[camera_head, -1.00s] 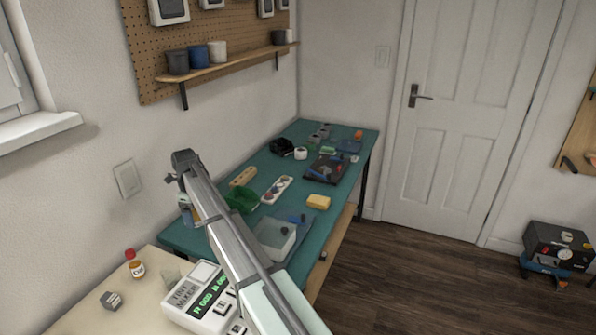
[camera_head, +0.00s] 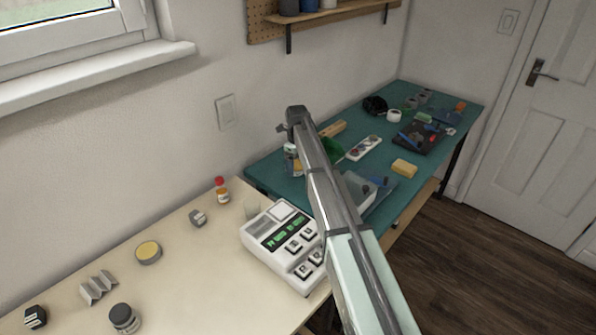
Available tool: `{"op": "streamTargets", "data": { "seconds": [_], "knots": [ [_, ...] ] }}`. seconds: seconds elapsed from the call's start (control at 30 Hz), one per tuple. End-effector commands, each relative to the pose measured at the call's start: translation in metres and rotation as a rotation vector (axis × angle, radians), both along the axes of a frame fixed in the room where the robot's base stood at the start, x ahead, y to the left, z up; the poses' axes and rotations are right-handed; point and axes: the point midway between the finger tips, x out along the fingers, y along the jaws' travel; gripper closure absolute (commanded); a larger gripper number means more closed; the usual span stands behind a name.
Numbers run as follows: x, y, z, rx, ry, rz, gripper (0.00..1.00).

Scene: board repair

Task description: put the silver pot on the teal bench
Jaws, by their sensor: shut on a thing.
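The silver pot (camera_head: 291,163) shows as a small pale grey, can-like shape with a coloured patch, partly behind my arm. It is over the back left corner of the teal bench (camera_head: 268,177). My gripper (camera_head: 291,147) is shut on it from above; the arm largely hides the fingers. I cannot tell whether the pot's base touches the bench.
A green item (camera_head: 332,149), wooden block (camera_head: 333,129), socket strip (camera_head: 364,148) and yellow sponge (camera_head: 404,168) lie on the bench. The tint mixer (camera_head: 285,240), red-capped bottle (camera_head: 221,190) and grey lidded jar (camera_head: 124,318) stand on the cream table (camera_head: 190,285).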

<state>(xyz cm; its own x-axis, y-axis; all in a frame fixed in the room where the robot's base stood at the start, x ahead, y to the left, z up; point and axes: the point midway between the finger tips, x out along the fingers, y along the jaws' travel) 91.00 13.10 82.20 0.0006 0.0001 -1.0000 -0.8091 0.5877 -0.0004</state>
Motion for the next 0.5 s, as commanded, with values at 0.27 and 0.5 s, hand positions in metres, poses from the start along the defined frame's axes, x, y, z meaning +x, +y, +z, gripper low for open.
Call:
{"op": "streamTargets", "data": {
  "seconds": [0.27, 0.5],
  "knots": [
    [0.000, 0.000, -0.030, 0.000, 0.001, 0.000, 0.53],
    [0.000, 0.000, -0.036, 0.000, 0.000, 0.000, 0.53]
  ]
}}
